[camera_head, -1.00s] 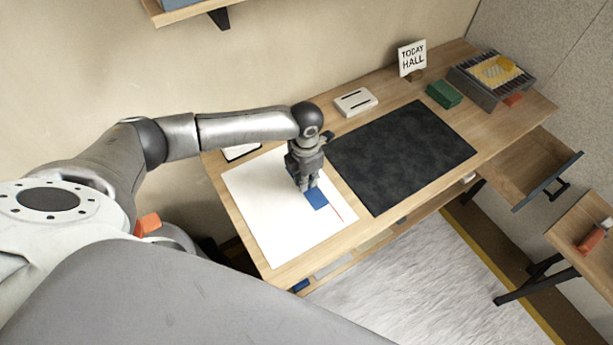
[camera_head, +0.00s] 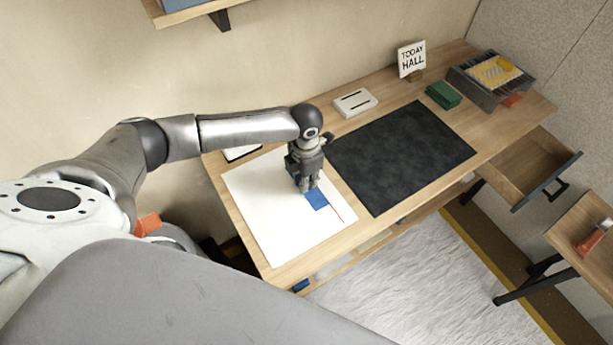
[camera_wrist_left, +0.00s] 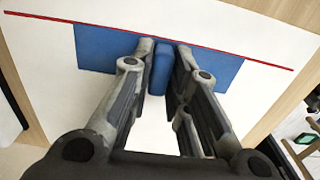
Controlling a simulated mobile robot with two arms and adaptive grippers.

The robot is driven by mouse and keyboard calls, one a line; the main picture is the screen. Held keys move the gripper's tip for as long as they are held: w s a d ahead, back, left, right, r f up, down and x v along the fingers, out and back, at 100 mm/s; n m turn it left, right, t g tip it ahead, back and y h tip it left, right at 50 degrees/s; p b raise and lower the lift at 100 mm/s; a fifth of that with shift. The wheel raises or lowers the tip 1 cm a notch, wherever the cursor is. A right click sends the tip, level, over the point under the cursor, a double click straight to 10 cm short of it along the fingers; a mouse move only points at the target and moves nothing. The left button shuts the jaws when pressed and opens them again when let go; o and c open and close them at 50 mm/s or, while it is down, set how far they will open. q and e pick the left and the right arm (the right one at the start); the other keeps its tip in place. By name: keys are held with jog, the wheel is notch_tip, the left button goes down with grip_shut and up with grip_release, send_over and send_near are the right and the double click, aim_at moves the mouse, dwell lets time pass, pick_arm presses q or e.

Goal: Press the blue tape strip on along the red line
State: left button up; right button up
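The blue tape strip (camera_head: 317,200) lies on or just above the white sheet, under my left gripper (camera_head: 306,188). In the left wrist view the strip (camera_wrist_left: 105,48) spreads to both sides of the fingers, its far edge running along the red line (camera_wrist_left: 270,65). The line sticks out past both ends of the strip there, and in the head view a piece of the line (camera_head: 337,214) shows beyond it. My left gripper (camera_wrist_left: 162,60) is shut on the strip's raised blue tab (camera_wrist_left: 161,68). Whether the strip is flat against the sheet cannot be told. My right gripper is not in view.
The white sheet (camera_head: 265,215) lies on the wooden desk (camera_head: 350,238). To its right is a dark mat (camera_head: 400,155). Behind are a white slotted block (camera_head: 355,102), a sign (camera_head: 411,59), a green block (camera_head: 443,95) and a grey rack (camera_head: 485,90). A drawer (camera_head: 530,165) stands open at right.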

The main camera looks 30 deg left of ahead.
pick_arm(q)
jog(key=o, duration=0.4)
notch_tip(320, 180, up, 12)
dwell(0.5)
